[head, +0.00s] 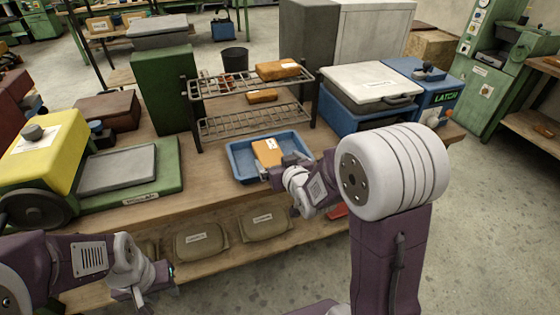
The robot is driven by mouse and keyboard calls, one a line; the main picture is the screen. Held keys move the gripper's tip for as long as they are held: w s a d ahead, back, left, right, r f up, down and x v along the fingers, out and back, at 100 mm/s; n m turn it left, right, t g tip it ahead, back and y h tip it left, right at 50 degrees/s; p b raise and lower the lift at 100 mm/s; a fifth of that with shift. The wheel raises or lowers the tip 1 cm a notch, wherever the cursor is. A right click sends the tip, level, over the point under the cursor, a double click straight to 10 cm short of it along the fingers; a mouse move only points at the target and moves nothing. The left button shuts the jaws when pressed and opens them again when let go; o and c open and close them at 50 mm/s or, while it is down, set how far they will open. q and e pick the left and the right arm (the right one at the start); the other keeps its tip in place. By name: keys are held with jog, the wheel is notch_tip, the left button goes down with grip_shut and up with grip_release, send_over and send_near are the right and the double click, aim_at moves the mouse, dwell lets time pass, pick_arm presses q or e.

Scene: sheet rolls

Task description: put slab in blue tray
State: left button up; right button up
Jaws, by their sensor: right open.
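An orange-brown slab (267,152) with a small pale label lies in the blue tray (236,171) on the wooden bench. It leans or lies toward the tray's middle, and its near side is close to my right gripper. My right gripper (280,169) is open at the tray's right part, beside the slab; whether it touches the slab cannot be told. Two similar slabs are on the wire rack, one on the top shelf (277,70) and one lower (262,97). My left gripper (158,284) hangs low at the bench's front left; its jaw opening is unclear.
The metal wire rack (255,120) stands behind the tray. A yellow and green machine (45,150) with a grey plate is at the left. A white-topped blue machine (370,85) and a blue LATCH box (425,85) are at the right. Labelled bags (201,240) lie on the lower shelf.

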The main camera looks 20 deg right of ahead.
jog(key=shift+v, duration=0.95)
jog(key=s+f+g, duration=0.6)
jog(key=s, duration=0.5)
jog(key=s+f+g, duration=0.6)
jog(key=s, duration=0.4)
notch_tip(320, 180, up, 16)
jog(key=p, duration=1.6)
jog(key=shift+m, duration=0.3)
jog(key=shift+s+a, duration=0.1)
jog(key=shift+s, duration=0.05)
